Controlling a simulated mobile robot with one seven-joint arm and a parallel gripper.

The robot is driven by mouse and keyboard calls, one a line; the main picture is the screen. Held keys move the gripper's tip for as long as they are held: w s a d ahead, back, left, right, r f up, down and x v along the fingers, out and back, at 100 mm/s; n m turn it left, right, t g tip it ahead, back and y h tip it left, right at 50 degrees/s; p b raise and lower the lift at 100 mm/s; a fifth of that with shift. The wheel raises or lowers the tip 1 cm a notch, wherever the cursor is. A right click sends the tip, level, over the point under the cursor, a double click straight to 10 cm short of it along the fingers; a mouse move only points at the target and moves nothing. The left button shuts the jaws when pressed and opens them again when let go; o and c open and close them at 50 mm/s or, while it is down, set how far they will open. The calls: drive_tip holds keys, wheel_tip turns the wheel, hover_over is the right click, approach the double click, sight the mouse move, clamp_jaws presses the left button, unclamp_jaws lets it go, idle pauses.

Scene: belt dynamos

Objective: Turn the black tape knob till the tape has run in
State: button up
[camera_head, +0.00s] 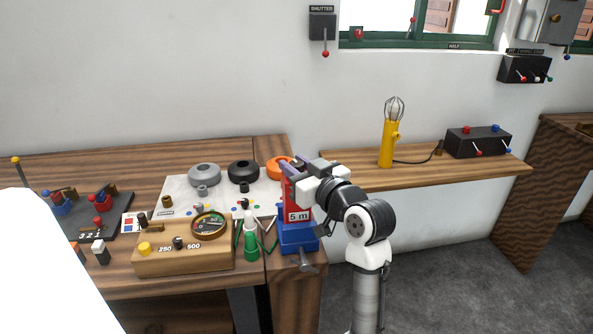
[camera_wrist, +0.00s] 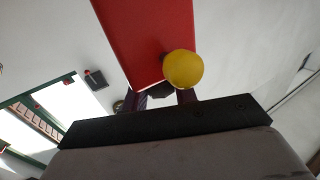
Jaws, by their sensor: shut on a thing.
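The red tape case (camera_head: 291,192), marked "5 m", stands upright in a blue vise-like base (camera_head: 297,239) at the right end of the bench. My gripper (camera_head: 291,164) is at the upper part of the case, coming from the right. In the wrist view the red case (camera_wrist: 146,35) fills the upper middle, with a yellow ball (camera_wrist: 183,69) in front of it. Below it my gripper (camera_wrist: 161,97) is shut on a small dark piece, the black tape knob (camera_wrist: 159,91), mostly hidden between the fingers. I cannot see any tape run out.
Grey, black and orange rings (camera_head: 243,172) lie behind. A wall shelf (camera_head: 430,172) with a yellow lamp (camera_head: 386,143) is at right, beyond my arm.

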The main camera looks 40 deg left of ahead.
drive_tip(key=n+g+b, duration=0.1)
drive_tip(key=n+g, duration=0.1)
drive_tip(key=g, duration=0.1)
drive_tip(key=n+g+b, duration=0.2)
drive_tip(key=g, duration=0.2)
drive_tip(key=shift+w+f+n, duration=0.1)
drive_tip(key=shift+n, duration=0.2)
drive_tip(key=shift+n+g+h+b, duration=0.3)
drive_tip(key=shift+n+g+b, duration=0.2)
drive_tip(key=shift+n+g, duration=0.7)
drive_tip(key=shift+n+g+h+b, duration=0.4)
drive_tip(key=shift+n+g, duration=0.3)
drive_tip(key=shift+g, duration=1)
drive_tip(key=o, duration=1)
drive_tip(key=b+v, duration=0.3)
drive_tip(key=v, duration=1)
drive_tip(key=shift+w+d, duration=0.2)
drive_tip(key=shift+d, duration=0.05)
